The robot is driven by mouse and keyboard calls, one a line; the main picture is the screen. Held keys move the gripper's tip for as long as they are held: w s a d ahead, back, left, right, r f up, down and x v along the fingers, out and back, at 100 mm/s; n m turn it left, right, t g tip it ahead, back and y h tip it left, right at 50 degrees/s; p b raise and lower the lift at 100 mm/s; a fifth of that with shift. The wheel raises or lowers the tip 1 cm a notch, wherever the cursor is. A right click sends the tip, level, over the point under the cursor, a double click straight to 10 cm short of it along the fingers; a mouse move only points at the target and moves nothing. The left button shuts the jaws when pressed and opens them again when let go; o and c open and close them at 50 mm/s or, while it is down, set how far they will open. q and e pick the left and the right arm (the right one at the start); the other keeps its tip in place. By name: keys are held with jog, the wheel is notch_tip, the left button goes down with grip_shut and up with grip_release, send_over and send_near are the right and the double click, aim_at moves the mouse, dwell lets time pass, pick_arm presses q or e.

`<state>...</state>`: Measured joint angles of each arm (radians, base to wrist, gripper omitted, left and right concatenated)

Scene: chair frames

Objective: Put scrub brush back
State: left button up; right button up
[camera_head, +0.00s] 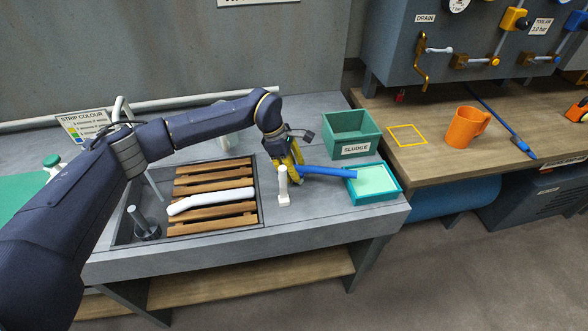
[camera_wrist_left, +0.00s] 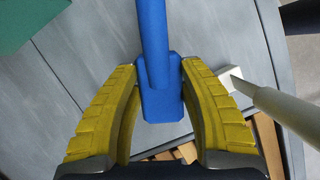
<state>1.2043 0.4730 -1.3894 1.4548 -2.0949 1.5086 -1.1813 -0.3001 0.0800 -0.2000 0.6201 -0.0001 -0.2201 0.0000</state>
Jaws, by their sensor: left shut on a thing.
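The scrub brush shows as a long blue handle (camera_head: 325,171) that runs from my left gripper to the right, its far end over a teal tray (camera_head: 384,195) with a pale green inside. My left gripper (camera_head: 287,172) has its yellow fingers shut on the brush. In the left wrist view my left gripper (camera_wrist_left: 162,100) has a finger on each side of the thick blue end of the brush (camera_wrist_left: 160,100). I cannot tell whether the brush touches the tray. My right gripper is not in view.
A white post (camera_head: 283,183) stands just beside my left gripper. A green SLUDGE bin (camera_head: 352,122) is behind the tray. A sink with wooden slats (camera_head: 213,172) and a white object (camera_head: 210,201) lies left. An orange mug (camera_head: 465,127) and a yellow outlined square (camera_head: 407,135) are on the right-hand bench.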

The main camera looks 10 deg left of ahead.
pick_arm(q)
jog(key=shift+f, duration=0.35)
jog(key=o, duration=1.4)
